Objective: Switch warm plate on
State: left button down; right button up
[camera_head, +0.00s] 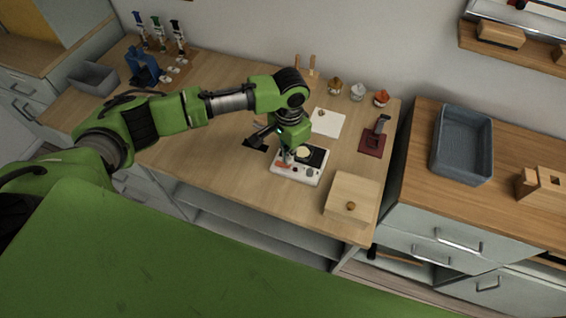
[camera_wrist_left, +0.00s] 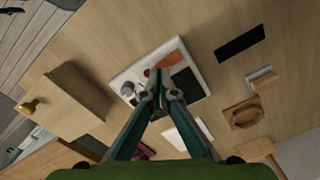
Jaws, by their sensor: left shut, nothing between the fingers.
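The warm plate (camera_head: 312,179) is a white, flat device on the wooden table, with a dark square plate, a round grey knob and an orange-red switch part on top. In the left wrist view the warm plate (camera_wrist_left: 196,62) lies below my fingers, with the orange-red part (camera_wrist_left: 171,59) just beyond the tips and the grey knob (camera_wrist_left: 127,89) to their left. My left gripper (camera_head: 288,158) points down over the device, shut and empty; it also shows in the wrist view (camera_wrist_left: 162,94). I cannot tell whether the tips touch the device. My right gripper is not in view.
A wooden box with a knob (camera_head: 353,191) stands right of the device. A dark red stand (camera_head: 373,142), a white sheet (camera_head: 329,124) and small jars (camera_head: 358,91) are behind. A grey tray (camera_head: 94,76) and blue holder (camera_head: 143,67) stand far left. The table's left middle is clear.

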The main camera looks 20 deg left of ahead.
pick_arm(q)
jog(key=shift+f+b, duration=0.45)
jog(key=shift+f, duration=0.8)
dwell(0.5)
jog(key=shift+r, duration=0.1)
notch_tip(320, 180, up, 7)
jog(key=p, duration=0.8)
dwell(0.4)
